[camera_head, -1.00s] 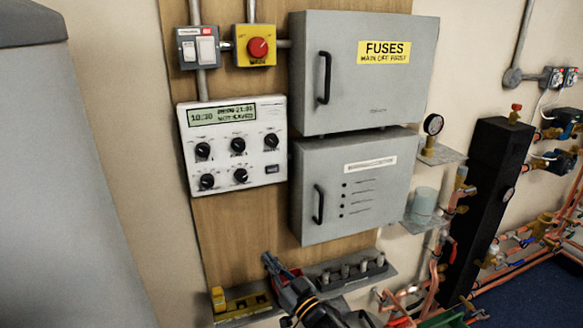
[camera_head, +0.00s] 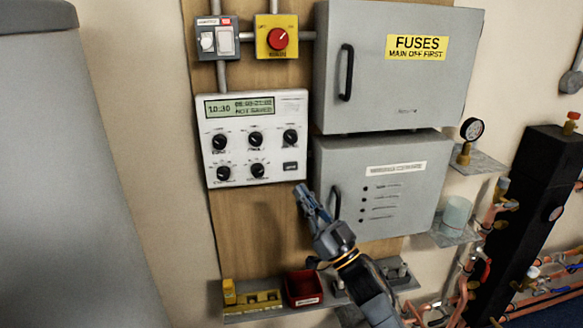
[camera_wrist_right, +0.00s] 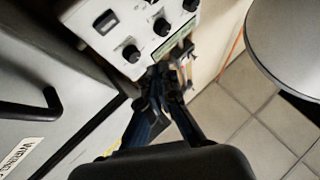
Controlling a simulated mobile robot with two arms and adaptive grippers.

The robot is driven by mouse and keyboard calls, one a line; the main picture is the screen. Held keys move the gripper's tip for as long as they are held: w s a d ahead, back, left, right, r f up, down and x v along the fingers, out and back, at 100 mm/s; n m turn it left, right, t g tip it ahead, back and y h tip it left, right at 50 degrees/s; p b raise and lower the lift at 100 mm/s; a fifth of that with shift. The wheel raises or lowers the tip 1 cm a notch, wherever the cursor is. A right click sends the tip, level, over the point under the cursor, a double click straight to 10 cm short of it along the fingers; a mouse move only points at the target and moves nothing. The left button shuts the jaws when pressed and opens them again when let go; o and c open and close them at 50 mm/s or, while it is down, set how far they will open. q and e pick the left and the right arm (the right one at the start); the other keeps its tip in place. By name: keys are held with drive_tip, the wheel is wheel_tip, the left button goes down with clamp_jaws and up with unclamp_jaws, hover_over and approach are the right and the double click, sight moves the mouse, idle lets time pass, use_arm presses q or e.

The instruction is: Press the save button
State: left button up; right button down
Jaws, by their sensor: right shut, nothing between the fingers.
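The white control panel (camera_head: 253,112) hangs on the wooden board. Its display (camera_head: 239,107) reads 10:30 and "NOT SAVED". Several black knobs sit below the display. A small dark rectangular button (camera_head: 290,168) is at the panel's lower right; its label is too small to read. In the right wrist view the button (camera_wrist_right: 106,22) shows at the upper left of the panel (camera_wrist_right: 125,12). My right gripper (camera_head: 302,189) is shut and empty, a little below the button, apart from it in the picture. It also shows in the right wrist view (camera_wrist_right: 165,70). My left gripper is not in view.
The grey fuse box (camera_head: 390,65) and a lower grey cabinet (camera_head: 385,215) with protruding handles stand right of the panel. A shelf (camera_head: 262,312) below holds a red bin (camera_head: 303,288) and yellow parts. Bare board lies below the panel.

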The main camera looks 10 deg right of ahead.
sight(290, 166)
drive_tip(key=w+b, duration=0.5)
drive_tip(key=w, duration=0.3)
drive_tip(key=shift+w, duration=0.4)
drive_tip(key=shift+w, duration=0.15)
idle(1.1)
drive_tip(key=shift+w+b, duration=0.2)
drive_tip(key=shift+b, duration=0.15)
drive_tip(key=shift+d, duration=0.1)
